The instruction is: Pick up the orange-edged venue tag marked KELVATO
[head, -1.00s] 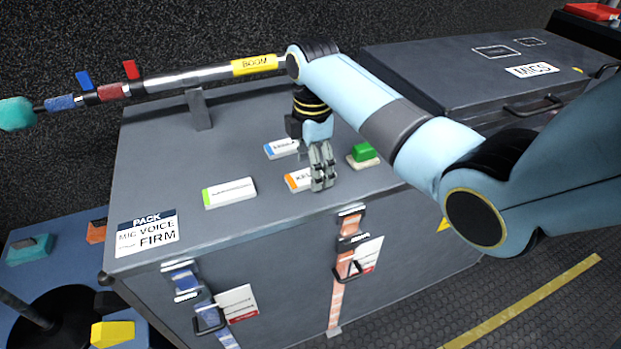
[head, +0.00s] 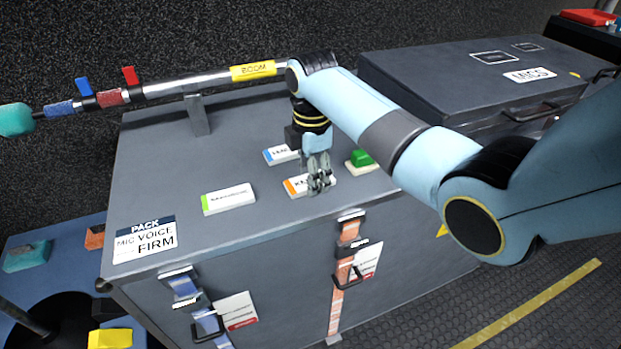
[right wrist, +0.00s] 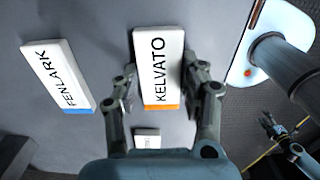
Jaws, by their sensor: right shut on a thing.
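The KELVATO tag (head: 292,187) is a white block with an orange edge, lying on the grey case top (head: 160,165). It also shows in the right wrist view (right wrist: 160,70). My right gripper (head: 320,188) points down over its right part and hides some of its lettering. In the right wrist view the fingers (right wrist: 160,82) are on the tag's two long sides, shut on it. The tag looks level, and I cannot see a gap under it. My left gripper (right wrist: 270,127) appears small and dark at the right of the wrist view, its jaws unclear.
The blue-edged FENLARK tag (head: 281,154) lies behind, a green-edged tag (head: 229,199) to the left. A green block on a cream base (head: 362,160) sits close on the right. A boom pole (head: 190,78) crosses the back. The left case top is mostly clear.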

